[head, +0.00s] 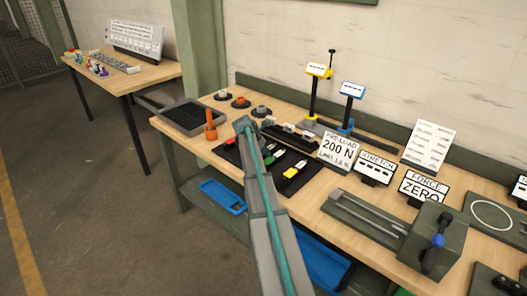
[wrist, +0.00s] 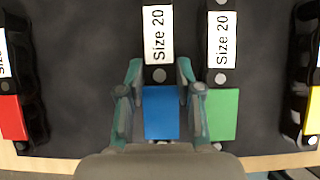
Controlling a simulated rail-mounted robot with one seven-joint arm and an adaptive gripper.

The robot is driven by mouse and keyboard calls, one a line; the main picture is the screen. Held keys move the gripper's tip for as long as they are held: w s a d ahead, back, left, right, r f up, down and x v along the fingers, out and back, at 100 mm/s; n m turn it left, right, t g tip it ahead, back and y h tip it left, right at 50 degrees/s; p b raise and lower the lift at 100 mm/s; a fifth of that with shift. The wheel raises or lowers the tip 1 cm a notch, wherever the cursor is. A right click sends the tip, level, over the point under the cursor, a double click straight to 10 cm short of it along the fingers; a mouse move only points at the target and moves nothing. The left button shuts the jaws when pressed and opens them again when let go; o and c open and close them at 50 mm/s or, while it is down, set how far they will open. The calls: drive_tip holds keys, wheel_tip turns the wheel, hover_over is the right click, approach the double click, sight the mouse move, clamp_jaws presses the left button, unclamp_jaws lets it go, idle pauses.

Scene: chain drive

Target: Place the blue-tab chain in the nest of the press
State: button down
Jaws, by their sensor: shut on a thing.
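The blue-tab chain (wrist: 159,113) lies on the dark mat in the wrist view, its blue tab toward me and a white "Size 20" label farther along it. My gripper (wrist: 160,85) is shut on it, one finger on each side of its near end. The right finger sits close to the neighbouring green-tab chain (wrist: 223,112). In the head view my arm hides the blue-tab chain and my gripper. A green machine with a blue knob (head: 437,240) and a grooved bed (head: 370,215) stands front right; I cannot tell whether it is the press, and no nest is clear.
A red-tab chain (wrist: 12,118) and a yellow-tab chain (wrist: 312,110) lie farther to either side. An orange tool (head: 211,127) stands left of the mat. Signs (head: 338,150), a yellow-topped stand (head: 318,72) and a blue-topped stand (head: 351,91) rise behind and right.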

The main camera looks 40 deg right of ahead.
drive_tip(key=c, duration=0.8)
unclamp_jaws()
drive_tip(key=shift+f, duration=0.1)
drive_tip(key=shift+o, duration=0.2)
drive_tip(key=b+v, duration=0.2)
drive_tip(key=v, duration=0.9)
drive_tip(key=shift+r, duration=0.3)
drive_tip(key=shift+c, duration=0.3)
drive_tip(key=shift+a+r, duration=0.25)
drive_tip(key=shift+r, duration=0.05)
drive_tip(key=shift+c, duration=0.9)
